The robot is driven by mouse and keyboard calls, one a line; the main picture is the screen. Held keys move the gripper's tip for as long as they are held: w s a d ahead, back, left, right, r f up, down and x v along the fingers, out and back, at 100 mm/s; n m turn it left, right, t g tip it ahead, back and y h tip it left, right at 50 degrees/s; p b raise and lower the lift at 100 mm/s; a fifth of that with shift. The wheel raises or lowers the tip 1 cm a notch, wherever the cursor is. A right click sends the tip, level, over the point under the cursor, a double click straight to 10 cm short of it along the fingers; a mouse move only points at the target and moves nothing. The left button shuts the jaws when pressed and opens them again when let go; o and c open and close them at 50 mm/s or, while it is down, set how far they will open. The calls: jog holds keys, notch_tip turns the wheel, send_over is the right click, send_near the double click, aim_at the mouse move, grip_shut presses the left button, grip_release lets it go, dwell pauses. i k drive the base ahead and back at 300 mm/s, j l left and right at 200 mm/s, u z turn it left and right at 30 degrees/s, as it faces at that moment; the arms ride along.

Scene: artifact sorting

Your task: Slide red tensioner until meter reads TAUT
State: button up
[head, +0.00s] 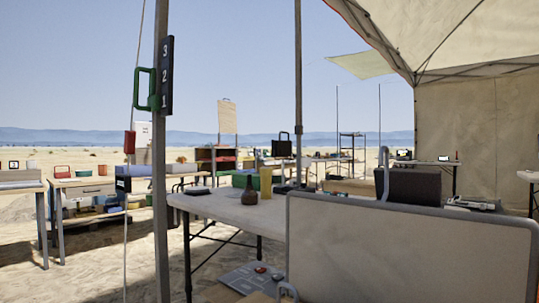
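A small red block (129,142), which looks like the tensioner, sits on a thin pale rope (126,220) at the left. The rope runs from the top edge down past the sand, just left of a grey pole (161,220). A black plate (167,76) marked 3, 2, 1 from top to bottom is fixed on the pole. I see no legible TAUT reading. My gripper is not in view.
A long white table (225,208) stands right of the pole, with a brown vase (249,190) and a yellow cup (266,183). A large grey-rimmed board (410,250) blocks the lower right. Cluttered workbenches (85,184) stand at the left. Open sand lies around the pole's left side.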

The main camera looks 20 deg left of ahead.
aim_at(130, 136)
jog(key=u, duration=1.45)
